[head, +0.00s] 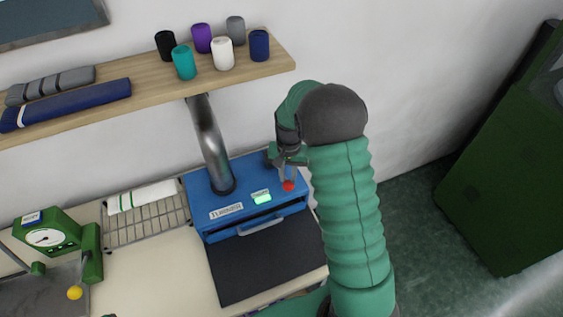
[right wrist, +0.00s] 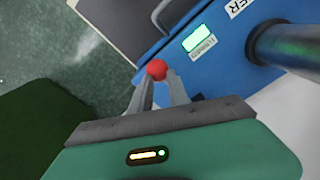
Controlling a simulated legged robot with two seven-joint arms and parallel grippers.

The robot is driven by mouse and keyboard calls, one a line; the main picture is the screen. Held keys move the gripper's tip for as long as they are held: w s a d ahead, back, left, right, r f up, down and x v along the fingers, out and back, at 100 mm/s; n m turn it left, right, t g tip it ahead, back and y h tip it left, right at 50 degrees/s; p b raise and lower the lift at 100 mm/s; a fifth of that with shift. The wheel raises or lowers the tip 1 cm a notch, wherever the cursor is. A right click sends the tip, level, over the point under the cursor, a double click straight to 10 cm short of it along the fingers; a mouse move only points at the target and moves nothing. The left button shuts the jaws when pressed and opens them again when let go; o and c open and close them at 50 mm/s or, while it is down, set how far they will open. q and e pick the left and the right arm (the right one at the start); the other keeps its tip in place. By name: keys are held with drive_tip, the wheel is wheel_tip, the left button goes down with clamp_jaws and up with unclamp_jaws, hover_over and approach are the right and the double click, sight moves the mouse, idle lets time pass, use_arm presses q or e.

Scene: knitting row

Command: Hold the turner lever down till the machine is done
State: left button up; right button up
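The turner machine (head: 192,190) is a blue box on the worktop with a steel pipe (head: 210,145) rising from its top. It carries a white name label and a small lit green display (head: 262,198), which also shows in the right wrist view (right wrist: 198,38). The red lever knob (head: 289,186) is at its right end. My right gripper (head: 288,176) reaches down over that end. In the right wrist view its fingertips (right wrist: 158,78) sit on both sides of the red knob (right wrist: 156,70) and appear to touch it. The lever's shaft is hidden. My left gripper is out of view.
A black mat (head: 265,262) lies before the machine. A wire rack (head: 148,222) with a white cloth and a green dial scale (head: 47,232) stand left. A wooden shelf (head: 150,88) above holds several yarn cones and rolls. A dark green cabinet (head: 500,170) stands at right.

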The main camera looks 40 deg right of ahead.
wheel_tip(320, 180, up, 13)
drive_tip(key=p, duration=1)
drive_tip(key=shift+f, duration=0.1)
drive_tip(key=s+a+f+n+t+b, duration=0.1)
drive_tip(key=s+a+f+n+b, duration=0.3)
drive_tip(key=a+f+b, duration=0.3)
drive_tip(key=s+a+f+n+t+b, duration=0.1)
drive_tip(key=s+a+f+n+b, duration=0.4)
drive_tip(key=a, duration=0.7)
wheel_tip(320, 180, down, 2)
drive_tip(key=s+b, duration=0.2)
drive_tip(key=b, duration=0.2)
drive_tip(key=shift+n+t+b, duration=0.3)
drive_tip(key=shift+b, duration=0.05)
drive_tip(key=shift+a, duration=0.1)
